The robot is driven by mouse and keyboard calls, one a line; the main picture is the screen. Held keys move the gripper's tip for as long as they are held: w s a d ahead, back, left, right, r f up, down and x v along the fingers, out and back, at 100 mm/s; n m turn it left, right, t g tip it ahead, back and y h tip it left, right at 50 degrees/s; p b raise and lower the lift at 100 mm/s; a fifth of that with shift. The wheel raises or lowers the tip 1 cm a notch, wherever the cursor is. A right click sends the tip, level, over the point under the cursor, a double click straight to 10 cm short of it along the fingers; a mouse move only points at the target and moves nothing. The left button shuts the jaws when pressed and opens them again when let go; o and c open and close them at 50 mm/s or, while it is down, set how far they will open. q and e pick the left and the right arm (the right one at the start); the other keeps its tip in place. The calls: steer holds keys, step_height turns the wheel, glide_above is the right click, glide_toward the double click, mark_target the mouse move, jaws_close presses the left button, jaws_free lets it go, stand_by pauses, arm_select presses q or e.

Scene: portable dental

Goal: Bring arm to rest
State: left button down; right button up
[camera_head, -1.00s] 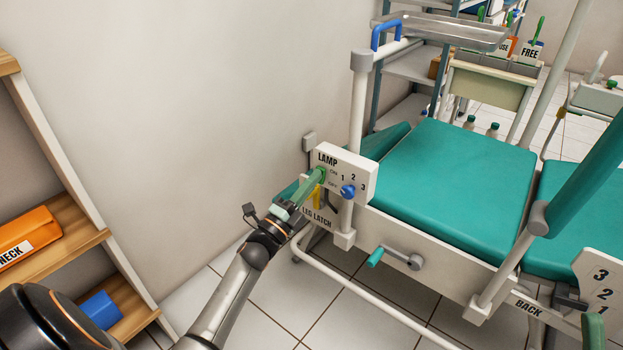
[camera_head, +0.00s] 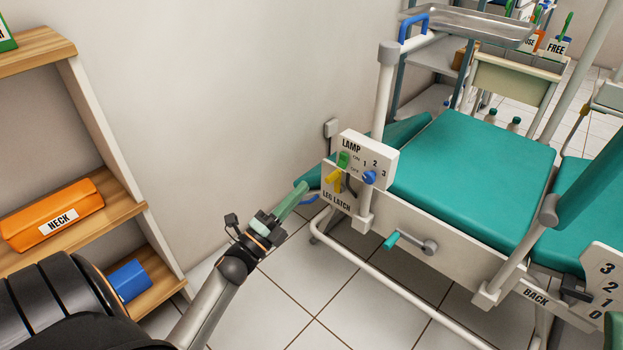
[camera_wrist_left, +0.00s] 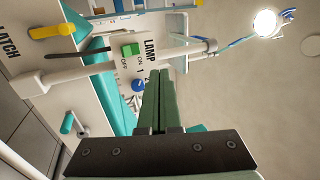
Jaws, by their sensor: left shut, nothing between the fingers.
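My left gripper (camera_head: 292,199) has green fingers that are closed together with nothing between them. In the head view it is in the air just left of the lamp panel (camera_head: 369,151), apart from it. The panel has a green ON/OFF switch (camera_head: 343,160) and a blue knob (camera_head: 369,177). In the left wrist view the shut fingers (camera_wrist_left: 157,100) point toward the panel, with the green switch (camera_wrist_left: 131,50) and blue knob (camera_wrist_left: 138,85) beyond them. A lit lamp (camera_wrist_left: 265,23) shows at the upper right there. My right gripper is not in view.
A yellow leg latch lever (camera_head: 334,181) is just below the lamp panel. The teal chair (camera_head: 475,165) stands to the right, with a teal-handled crank (camera_head: 410,243) on its side. Tiled floor below is open.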

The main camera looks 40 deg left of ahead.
arm_select(q)
steer(key=shift+s, duration=0.55)
